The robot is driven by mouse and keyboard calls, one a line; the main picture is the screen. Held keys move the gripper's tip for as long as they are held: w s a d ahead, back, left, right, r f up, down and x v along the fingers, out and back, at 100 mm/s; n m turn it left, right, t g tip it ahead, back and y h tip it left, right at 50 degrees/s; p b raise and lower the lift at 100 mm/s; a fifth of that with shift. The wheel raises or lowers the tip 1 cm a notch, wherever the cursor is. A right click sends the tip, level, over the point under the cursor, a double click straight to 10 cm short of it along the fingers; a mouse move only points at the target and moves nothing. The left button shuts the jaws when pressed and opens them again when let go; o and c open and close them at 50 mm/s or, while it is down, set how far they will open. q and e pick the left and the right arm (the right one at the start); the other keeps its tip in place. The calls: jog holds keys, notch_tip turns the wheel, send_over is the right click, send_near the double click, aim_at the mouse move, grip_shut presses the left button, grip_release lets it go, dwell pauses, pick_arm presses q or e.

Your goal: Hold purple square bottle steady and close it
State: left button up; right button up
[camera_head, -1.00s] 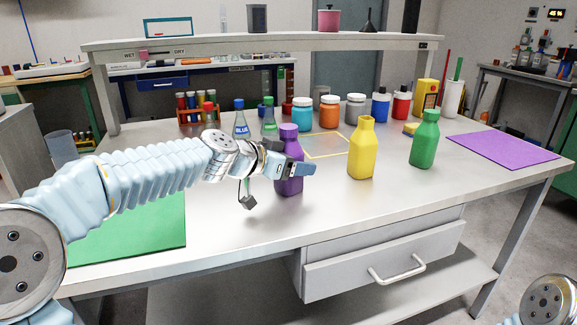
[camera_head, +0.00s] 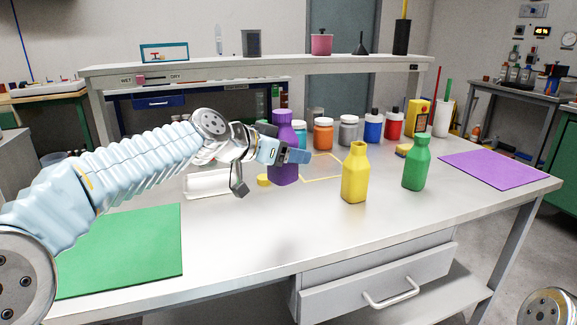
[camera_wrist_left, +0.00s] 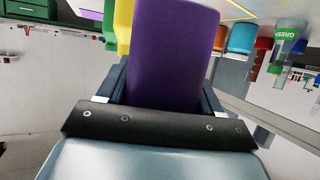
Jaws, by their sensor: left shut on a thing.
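The purple square bottle (camera_head: 283,150) is upright in the head view, held between the fingers of my left gripper (camera_head: 290,156) and apparently raised above the table. Its top looks purple too; I cannot tell a cap from the neck. In the left wrist view the purple bottle (camera_wrist_left: 172,55) fills the space between the fingers, its top out of frame. A small yellow round cap (camera_head: 264,180) lies on the table just left of the bottle. My right gripper is not in view; only part of my right arm shows at the lower right corner.
A yellow bottle (camera_head: 355,178) without a visible cap and a green bottle (camera_head: 416,166) stand to the right. Several lidded jars, including an orange one (camera_head: 323,132), line the back.

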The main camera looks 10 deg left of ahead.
pick_arm(q)
jog(key=shift+r, duration=0.4)
jog(key=o, duration=0.4)
jog(key=c, duration=0.8)
